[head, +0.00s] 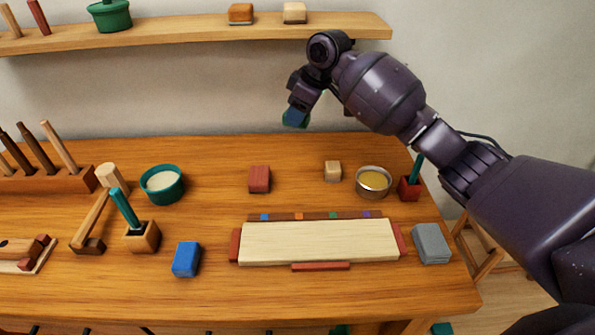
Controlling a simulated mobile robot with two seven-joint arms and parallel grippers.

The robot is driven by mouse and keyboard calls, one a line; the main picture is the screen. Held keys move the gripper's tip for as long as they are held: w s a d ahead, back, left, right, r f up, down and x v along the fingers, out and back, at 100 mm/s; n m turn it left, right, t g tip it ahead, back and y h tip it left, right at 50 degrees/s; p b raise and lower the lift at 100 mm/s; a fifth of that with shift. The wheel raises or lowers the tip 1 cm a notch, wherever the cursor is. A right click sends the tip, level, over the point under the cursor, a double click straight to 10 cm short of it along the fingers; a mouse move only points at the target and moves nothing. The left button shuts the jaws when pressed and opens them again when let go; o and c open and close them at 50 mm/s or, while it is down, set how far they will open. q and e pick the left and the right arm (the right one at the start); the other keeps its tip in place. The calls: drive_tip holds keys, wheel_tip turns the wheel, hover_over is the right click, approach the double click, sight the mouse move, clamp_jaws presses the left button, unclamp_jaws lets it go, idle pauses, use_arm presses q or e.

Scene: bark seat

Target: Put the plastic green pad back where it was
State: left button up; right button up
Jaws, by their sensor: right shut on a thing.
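My right gripper (300,98) is raised above the back edge of the table, below the wall shelf. It is shut on a small piece, which I take for the green pad (290,122). Its edge shows green around a darker bluish part, and the gripper hides much of it. The pad is in the air, apart from table and shelf. My left gripper is not in view.
The wooden table (330,300) holds a pale board (320,242), a blue block (186,259), a grey block (432,243), a red block (259,179), a green bowl (162,184) and a metal bowl (373,182). The shelf (190,33) carries a green pot (110,15) and two small blocks.

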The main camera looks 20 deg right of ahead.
drive_tip(key=b, duration=0.1)
hover_over(294, 176)
drive_tip(key=s+d, duration=0.1)
wheel_tip(294, 176, down, 11)
drive_tip(key=shift+f, duration=0.3)
wheel_tip(294, 176, down, 5)
drive_tip(key=shift+f+b, duration=0.1)
drive_tip(key=shift+b, duration=0.5)
drive_tip(key=shift+f, duration=0.3)
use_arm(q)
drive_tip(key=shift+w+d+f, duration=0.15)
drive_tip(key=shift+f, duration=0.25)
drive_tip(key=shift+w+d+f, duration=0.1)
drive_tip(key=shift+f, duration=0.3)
use_arm(e)
drive_tip(key=shift+f, duration=0.15)
drive_tip(key=o, duration=0.8)
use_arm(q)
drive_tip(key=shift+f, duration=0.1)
use_arm(e)
drive_tip(key=shift+o, duration=0.2)
